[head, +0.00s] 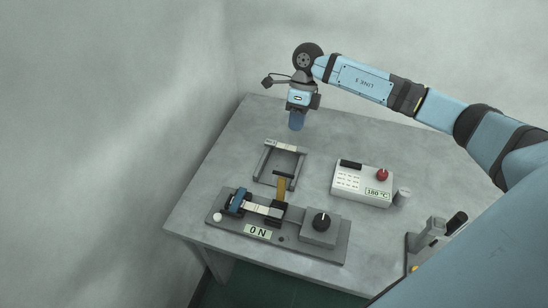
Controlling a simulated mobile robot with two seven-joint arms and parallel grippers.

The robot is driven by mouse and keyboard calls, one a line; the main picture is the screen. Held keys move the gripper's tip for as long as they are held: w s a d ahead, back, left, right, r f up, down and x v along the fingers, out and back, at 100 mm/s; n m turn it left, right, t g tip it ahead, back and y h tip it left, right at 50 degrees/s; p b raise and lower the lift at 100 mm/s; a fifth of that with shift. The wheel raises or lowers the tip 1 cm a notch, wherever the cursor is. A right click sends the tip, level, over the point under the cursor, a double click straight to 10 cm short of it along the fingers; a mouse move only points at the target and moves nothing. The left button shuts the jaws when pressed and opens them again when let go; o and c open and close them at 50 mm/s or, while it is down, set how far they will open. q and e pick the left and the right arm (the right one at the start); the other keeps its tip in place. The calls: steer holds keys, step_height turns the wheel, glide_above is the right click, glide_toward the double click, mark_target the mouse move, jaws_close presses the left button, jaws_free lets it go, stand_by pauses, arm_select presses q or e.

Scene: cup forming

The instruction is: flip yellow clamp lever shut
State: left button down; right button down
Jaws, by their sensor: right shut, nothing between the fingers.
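The yellow clamp lever (281,188) stands up from the clamp fixture, with a dark bar across its top. It rises beside a black block at the right end of a pale strip (257,208). The grey fixture base (325,250) carries this and shows "0 N". My right gripper (296,126) hangs fingers down above the back of the table, shut and empty. It is behind the lever in the picture and clearly apart from it. My left gripper is out of view.
A grey open frame (263,163) stands between gripper and fixture. A white control box (361,186) reading 180 °C has a red knob; a small grey cylinder (402,196) is beside it. A black knob (321,221) tops the fixture's grey block. Another device (432,236) is at right. The table's back (250,115) is clear.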

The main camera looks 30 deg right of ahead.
steer(key=shift+w+d+r, duration=0.1)
steer(key=shift+d+r, duration=0.15)
steer(key=shift+d, duration=0.05)
steer(key=p, duration=0.2)
glide_toward(282, 187)
steer(key=w+d+f, duration=0.3)
steer(key=d+f, duration=0.1)
steer(key=s+a+p, duration=0.1)
steer(key=s+a, duration=0.1)
steer(key=a, duration=0.1)
steer(key=shift+s+a+f+p, duration=0.15)
steer(key=shift+s+a+p, duration=0.1)
steer(key=shift+s+p, duration=0.15)
steer(key=shift+w, duration=0.1)
